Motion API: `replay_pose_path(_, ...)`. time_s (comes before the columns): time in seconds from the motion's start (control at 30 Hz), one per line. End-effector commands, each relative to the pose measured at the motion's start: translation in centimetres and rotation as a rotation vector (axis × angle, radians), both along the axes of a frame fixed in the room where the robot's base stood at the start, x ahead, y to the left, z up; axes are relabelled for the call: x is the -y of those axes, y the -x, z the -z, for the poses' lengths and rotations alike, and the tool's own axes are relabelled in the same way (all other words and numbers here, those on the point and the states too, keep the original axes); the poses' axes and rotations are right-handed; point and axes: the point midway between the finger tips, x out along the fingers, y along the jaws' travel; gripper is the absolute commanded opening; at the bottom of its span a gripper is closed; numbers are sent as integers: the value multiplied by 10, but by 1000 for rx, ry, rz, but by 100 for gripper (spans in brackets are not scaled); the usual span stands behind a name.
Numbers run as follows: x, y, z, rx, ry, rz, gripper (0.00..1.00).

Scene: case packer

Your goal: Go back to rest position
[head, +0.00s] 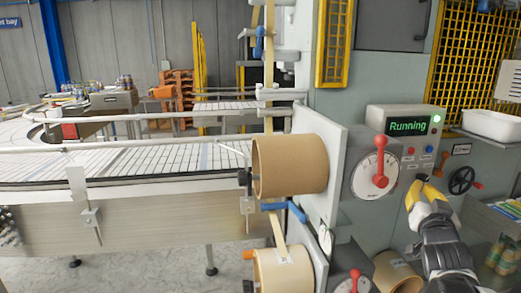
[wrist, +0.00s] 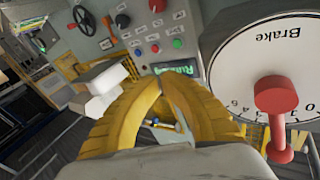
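My gripper (head: 421,183) shows at the right of the head view, in front of the grey machine and just below the control box (head: 378,115). Its yellow fingers also fill the middle of the wrist view (wrist: 158,84), where their tips meet. I see nothing held between them. The control box has a lit green display reading "Running" (head: 408,127) and several buttons. In the wrist view, the box (wrist: 157,28) lies beyond the fingertips, and the fingers look apart from it.
A brake dial (head: 362,184) with a red lever (head: 380,168) is left of my gripper. Large brown rolls (head: 290,166) stick out left of it. A black handwheel (head: 462,181) and a white bin (head: 492,125) are to the right. A conveyor (head: 120,163) runs along the left.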

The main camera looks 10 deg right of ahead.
Motion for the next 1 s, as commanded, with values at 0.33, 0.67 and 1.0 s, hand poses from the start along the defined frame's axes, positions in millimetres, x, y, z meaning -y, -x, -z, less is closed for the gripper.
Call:
replay_pose_path(0.33,-170,70,82,-583,-104,-208,0)
replay_pose_path(0.67,-278,186,149,-1010,-81,-492,0)
replay_pose_path(1.0,-284,195,153,-1039,-77,-513,0)
